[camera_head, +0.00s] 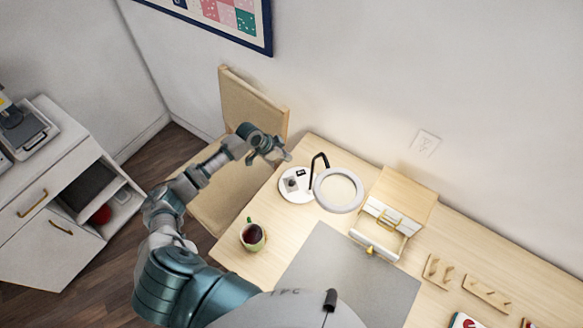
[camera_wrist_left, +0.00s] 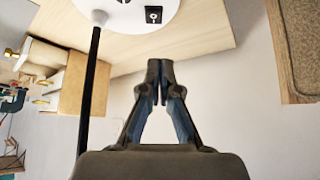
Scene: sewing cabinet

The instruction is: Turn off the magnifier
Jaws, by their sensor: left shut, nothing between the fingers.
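The magnifier (camera_head: 338,191) stands on the wooden table. It has a pale ring head, a black bent arm and a round white base (camera_head: 294,186). The ring appears lit. A dark switch (camera_wrist_left: 153,14) shows on the white base in the left wrist view, at the top edge. The black arm (camera_wrist_left: 91,90) runs down the left of that view. My left gripper (camera_head: 284,157) is above the back left edge of the table, near the base and apart from it. Its fingertips (camera_wrist_left: 160,68) are together with nothing between them. My right gripper is not in view.
A green cup (camera_head: 253,236) with dark liquid stands at the table's left end. A grey mat (camera_head: 352,280) lies in front. A wooden sewing box (camera_head: 401,202) stands right of the magnifier. A chair (camera_head: 251,100) is at the left end, and a wall runs behind.

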